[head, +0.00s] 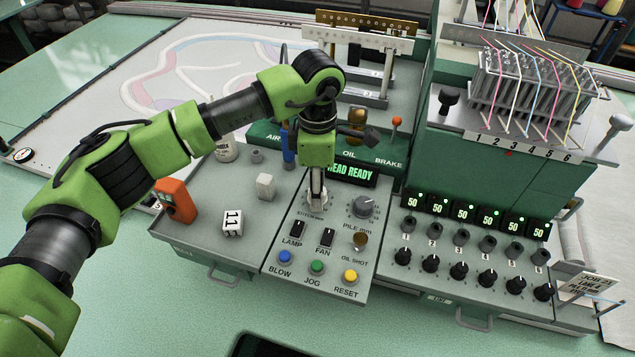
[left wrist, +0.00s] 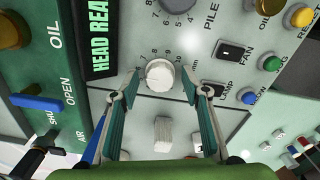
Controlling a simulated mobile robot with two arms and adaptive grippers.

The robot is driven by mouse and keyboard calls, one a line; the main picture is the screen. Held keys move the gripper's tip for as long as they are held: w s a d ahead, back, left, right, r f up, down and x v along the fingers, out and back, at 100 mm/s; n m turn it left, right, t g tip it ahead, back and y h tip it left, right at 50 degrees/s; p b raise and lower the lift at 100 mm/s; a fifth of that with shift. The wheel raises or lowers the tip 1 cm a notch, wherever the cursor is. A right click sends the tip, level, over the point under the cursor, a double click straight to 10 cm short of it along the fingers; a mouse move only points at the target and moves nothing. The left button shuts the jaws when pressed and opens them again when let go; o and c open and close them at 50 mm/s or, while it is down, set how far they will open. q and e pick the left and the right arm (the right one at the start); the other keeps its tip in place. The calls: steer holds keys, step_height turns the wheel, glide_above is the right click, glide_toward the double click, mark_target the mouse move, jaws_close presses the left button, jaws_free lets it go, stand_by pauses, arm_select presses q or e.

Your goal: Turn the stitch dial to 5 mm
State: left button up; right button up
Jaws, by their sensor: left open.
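The stitch dial is a pale round knob on the grey control panel, labelled STITCH. It shows in the head view (head: 316,203), partly covered by my gripper, and in the left wrist view (left wrist: 160,75). Printed numbers and ticks ring it, with "mm" to one side; I cannot tell which mark it points to. My left gripper (head: 317,192) reaches down over it. In the left wrist view its open fingers (left wrist: 161,82) stand on either side of the dial, with gaps that look small; contact is not clear. My right gripper is not in view.
The dark PILE mm dial (head: 364,207) is right of the stitch dial. LAMP (head: 297,228) and FAN (head: 326,237) switches sit below. A HEAD READY display (head: 350,173) is behind. An orange device (head: 175,200) and white blocks (head: 233,222) stand on the left.

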arm_select(q)
steer(key=shift+f, duration=0.15)
steer(key=c, duration=1.1)
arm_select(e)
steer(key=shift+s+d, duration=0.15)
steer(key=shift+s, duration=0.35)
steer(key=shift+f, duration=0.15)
arm_select(q)
steer(key=shift+f+n+b, duration=0.15)
steer(key=shift+n+b, duration=0.35)
steer(key=shift+b, duration=0.5)
steer(key=n+b, duration=0.2)
steer(key=b, duration=0.1)
steer(key=shift+n+b, duration=0.35)
steer(key=shift+n, duration=0.05)
steer(key=shift+n+b, duration=1.2)
steer(key=shift+n, duration=0.1)
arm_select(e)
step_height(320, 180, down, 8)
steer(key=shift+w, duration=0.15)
arm_select(q)
steer(key=shift+r, duration=0.2)
